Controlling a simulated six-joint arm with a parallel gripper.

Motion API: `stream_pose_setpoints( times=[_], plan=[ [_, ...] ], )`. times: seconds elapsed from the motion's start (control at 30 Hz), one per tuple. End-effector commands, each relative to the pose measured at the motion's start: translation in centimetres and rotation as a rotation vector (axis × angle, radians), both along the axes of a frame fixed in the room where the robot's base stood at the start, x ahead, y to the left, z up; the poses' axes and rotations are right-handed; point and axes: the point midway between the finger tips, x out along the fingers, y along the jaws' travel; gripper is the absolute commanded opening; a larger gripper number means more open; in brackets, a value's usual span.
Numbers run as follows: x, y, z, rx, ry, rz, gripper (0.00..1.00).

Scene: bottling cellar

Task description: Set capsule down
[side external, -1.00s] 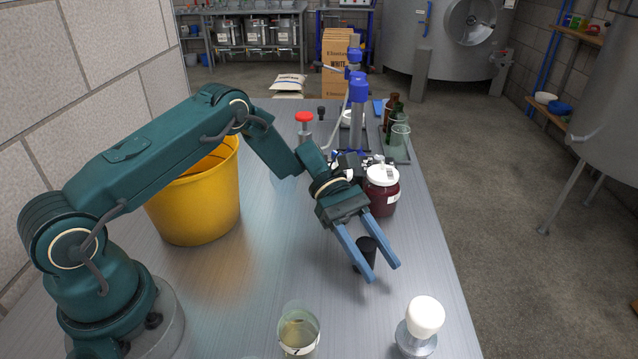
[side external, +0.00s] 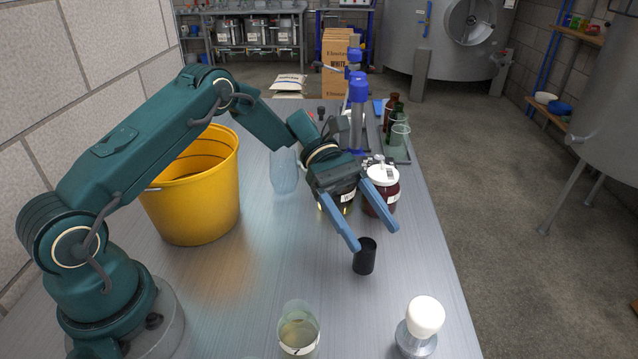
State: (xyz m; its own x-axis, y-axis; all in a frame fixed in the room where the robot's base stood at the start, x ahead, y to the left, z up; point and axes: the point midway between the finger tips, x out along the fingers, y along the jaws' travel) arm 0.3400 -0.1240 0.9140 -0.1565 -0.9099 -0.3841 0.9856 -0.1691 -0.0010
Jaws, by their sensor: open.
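The capsule (side external: 365,257) is a small black cup-like cylinder. It stands upright on the metal bench, toward the bench's right side. My gripper (side external: 376,238) is open, its two blue fingers spread above and behind the capsule. The left fingertip ends close to the capsule's upper left edge in the picture; the right fingertip is up and to its right. Nothing is between the fingers.
A dark red jar with a white lid (side external: 381,190) stands just behind my gripper. A yellow bucket (side external: 192,190) is at left. A glass of pale liquid (side external: 298,330) and a white-topped stopper (side external: 424,318) stand in front.

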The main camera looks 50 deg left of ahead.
Motion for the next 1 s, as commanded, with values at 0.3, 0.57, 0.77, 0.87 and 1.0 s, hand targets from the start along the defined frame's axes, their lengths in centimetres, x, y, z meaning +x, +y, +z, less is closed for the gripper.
stream_pose_setpoints(
  times=[0.3, 0.57, 0.77, 0.87, 1.0],
  plan=[
    [-0.2, -0.1, 3.5, 0.010, -0.012, -0.009, 0.77],
    [-3.3, -0.2, 6.4, 0.200, -0.234, -0.152, 0.77],
    [-7.3, 0.6, 8.3, 0.410, -0.488, -0.328, 0.77],
    [-9.3, 1.3, 8.9, 0.513, -0.618, -0.419, 0.77],
    [-12.0, 2.7, 9.5, 0.656, -0.799, -0.554, 0.77]
  ],
)
